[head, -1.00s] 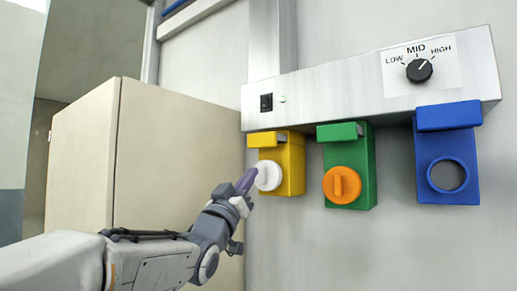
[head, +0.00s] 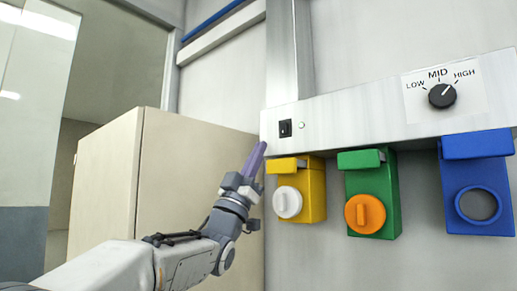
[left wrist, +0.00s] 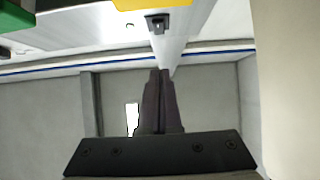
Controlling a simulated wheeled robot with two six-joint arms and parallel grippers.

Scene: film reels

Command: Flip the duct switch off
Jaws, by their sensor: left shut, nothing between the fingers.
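The duct switch, a small black rocker (head: 285,128), sits at the left end of the silver duct panel (head: 350,116). A small round indicator light (head: 301,125) is just right of it. The switch (left wrist: 157,24) also shows near the top of the left wrist view. Its rocker position is too small to tell. My left gripper (head: 261,146) is shut and empty, with purple-grey fingers pointing up, just left of and below the switch in the head view. In the left wrist view the shut fingers (left wrist: 160,74) point toward the switch, apparently apart from it. My right gripper is not in view.
Below the panel hang a yellow box (head: 314,190) with a white knob (head: 287,202), a green box (head: 384,190) with an orange knob (head: 365,213), and a blue box (head: 490,180) with a round opening. A dial (head: 442,96) is at right. A beige cabinet (head: 190,180) stands left.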

